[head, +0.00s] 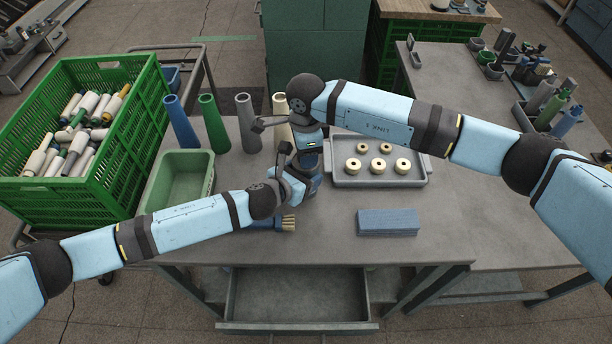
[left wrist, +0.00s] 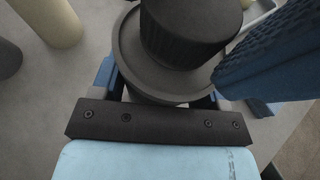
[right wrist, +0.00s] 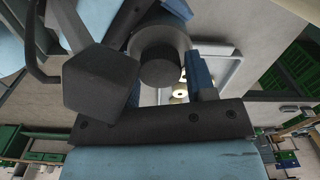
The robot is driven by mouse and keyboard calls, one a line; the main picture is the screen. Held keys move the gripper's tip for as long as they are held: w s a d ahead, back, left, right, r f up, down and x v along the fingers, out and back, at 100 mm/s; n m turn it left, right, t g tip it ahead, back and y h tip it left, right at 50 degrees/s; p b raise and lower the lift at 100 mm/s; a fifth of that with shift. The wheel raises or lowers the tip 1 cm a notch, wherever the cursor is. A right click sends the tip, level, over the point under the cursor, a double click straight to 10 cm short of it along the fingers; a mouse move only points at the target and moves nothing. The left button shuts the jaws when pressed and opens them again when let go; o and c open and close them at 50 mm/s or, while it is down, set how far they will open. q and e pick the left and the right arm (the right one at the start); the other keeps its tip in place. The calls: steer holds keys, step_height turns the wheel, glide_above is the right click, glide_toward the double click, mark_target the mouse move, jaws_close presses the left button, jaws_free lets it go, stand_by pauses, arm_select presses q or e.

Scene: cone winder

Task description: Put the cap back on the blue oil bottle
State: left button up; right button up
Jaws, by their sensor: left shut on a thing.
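The blue oil bottle (head: 314,184) stands upright on the table, mostly hidden behind my grippers. My left gripper (left wrist: 160,92) is shut on it from the side, just below its dark round shoulder (left wrist: 124,45). The dark ribbed cap (left wrist: 188,30) sits at the top of the bottle, over the shoulder; I cannot tell whether it is fully seated. In the right wrist view the cap (right wrist: 160,68) is between the fingers of my right gripper (right wrist: 168,90). That gripper is open, with a gap between the cap and its blue finger.
A grey tray (head: 345,182) with several cream rings is right of the bottle. A blue block (head: 388,222) and a brush (head: 288,223) lie near the front edge. Coloured cones (head: 213,124) and a green bin (head: 180,185) stand left. A drawer (head: 298,325) is open below.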

steer(key=shift+o, duration=0.8)
steer(key=shift+r, duration=2.25)
steer(key=r+n, duration=0.2)
steer(key=n, duration=0.1)
steer(key=shift+a, duration=0.4)
steer(key=shift+d+r+n, duration=0.1)
steer(key=shift+r+n, duration=0.4)
steer(key=shift+n, duration=0.6)
steer(key=shift+d+r+n, duration=0.25)
steer(key=shift+d+n, duration=0.05)
steer(key=shift+n, duration=0.4)
